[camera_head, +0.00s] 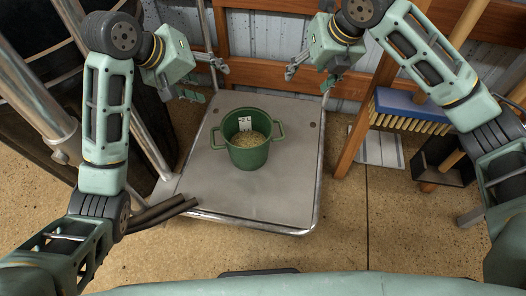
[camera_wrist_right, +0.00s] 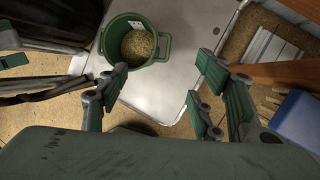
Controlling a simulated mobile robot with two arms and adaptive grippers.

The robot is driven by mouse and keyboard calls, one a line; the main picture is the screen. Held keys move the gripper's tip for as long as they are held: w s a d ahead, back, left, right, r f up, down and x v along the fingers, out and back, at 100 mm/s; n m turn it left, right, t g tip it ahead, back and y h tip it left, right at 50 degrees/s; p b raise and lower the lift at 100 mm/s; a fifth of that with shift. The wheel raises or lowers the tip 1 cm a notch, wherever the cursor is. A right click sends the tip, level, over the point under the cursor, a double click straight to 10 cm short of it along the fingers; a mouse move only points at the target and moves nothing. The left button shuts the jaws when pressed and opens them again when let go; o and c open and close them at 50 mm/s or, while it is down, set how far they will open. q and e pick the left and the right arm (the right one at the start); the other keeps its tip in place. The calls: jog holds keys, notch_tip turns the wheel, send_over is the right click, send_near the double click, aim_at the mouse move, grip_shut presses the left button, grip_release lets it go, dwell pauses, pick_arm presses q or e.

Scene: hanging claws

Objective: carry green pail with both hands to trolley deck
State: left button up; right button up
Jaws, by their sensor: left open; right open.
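The green pail (camera_head: 248,150) stands upright on the grey trolley deck (camera_head: 255,197), a little behind its middle. It has a handle on each side, a white label inside, and grainy tan contents. My left gripper (camera_head: 207,82) is open and empty, above and to the left of the pail. My right gripper (camera_head: 306,72) is open and empty, above and to the right of it. Neither touches the pail. In the right wrist view, the open fingers (camera_wrist_right: 165,95) are in front, with the pail (camera_wrist_right: 133,42) beyond at upper left on the deck (camera_wrist_right: 185,50).
Wooden rails and posts (camera_head: 270,70) stand behind the trolley. A blue-backed broom (camera_head: 410,106) and a black dustpan (camera_head: 447,163) are at the right. A dark cabinet and metal tubes (camera_head: 35,95) stand at the left. The front of the deck is clear.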

jog(key=v, duration=1.1)
pick_arm(q)
jog(key=shift+r, duration=0.1)
pick_arm(e)
jog(key=shift+s+d+r, duration=0.1)
jog(key=shift+r, duration=0.05)
pick_arm(q)
notch_tip(320, 180, up, 7)
jog(key=p, duration=1)
jog(key=shift+p, duration=0.3)
pick_arm(e)
notch_tip(320, 180, up, 11)
jog(key=shift+f, duration=0.25)
jog(key=shift+f, duration=0.1)
